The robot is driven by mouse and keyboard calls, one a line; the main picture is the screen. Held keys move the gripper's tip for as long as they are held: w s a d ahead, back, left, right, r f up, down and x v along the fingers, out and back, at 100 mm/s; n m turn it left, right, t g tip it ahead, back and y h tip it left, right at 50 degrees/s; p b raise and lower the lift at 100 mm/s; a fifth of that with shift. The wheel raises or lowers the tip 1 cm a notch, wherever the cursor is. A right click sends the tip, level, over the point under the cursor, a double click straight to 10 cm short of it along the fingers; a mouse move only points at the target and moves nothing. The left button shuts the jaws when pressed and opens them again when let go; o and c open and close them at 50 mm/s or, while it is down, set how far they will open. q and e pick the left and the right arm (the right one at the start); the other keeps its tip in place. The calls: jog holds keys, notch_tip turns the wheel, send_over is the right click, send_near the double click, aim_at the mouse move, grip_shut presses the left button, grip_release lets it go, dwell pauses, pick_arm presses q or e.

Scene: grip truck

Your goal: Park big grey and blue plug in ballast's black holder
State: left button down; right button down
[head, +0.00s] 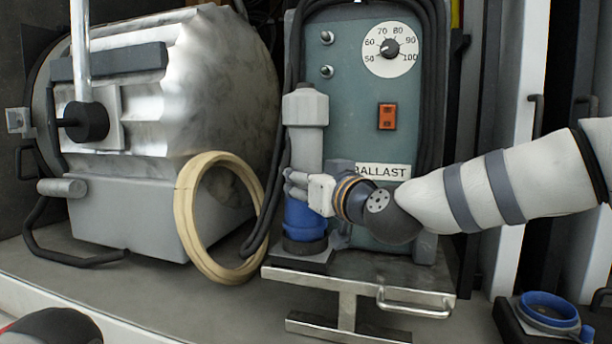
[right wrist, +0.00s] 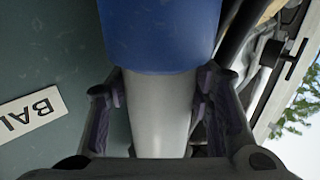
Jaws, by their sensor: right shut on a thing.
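The big grey and blue plug (head: 304,140) stands upright in front of the left side of the ballast (head: 345,85). Its grey part is on top and its blue part (head: 303,222) is below. My right gripper (head: 298,188) is shut on its grey shaft, just above the blue part. The right wrist view shows both fingers (right wrist: 159,95) on either side of the grey shaft. The black holder (head: 300,262) is at the ballast's lower left, directly under the plug. The plug's lower end meets it; I cannot tell how deep it sits. My left gripper is not seen.
A large metal lamp housing (head: 120,205) and a cream cable ring (head: 190,225) stand left of the plug. Black cables hang beside the ballast. A metal bracket with a handle (head: 415,302) juts out below. A blue-ringed socket (head: 548,308) is at the lower right.

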aim_at(313, 162)
jog(key=shift+a+r, duration=0.1)
jog(key=shift+r, duration=2.05)
jog(key=shift+w+f, duration=0.1)
jog(key=shift+f, duration=0.2)
jog(key=shift+f, duration=0.15)
jog(key=shift+f, duration=0.35)
jog(key=shift+f, duration=1.9)
dwell(0.5)
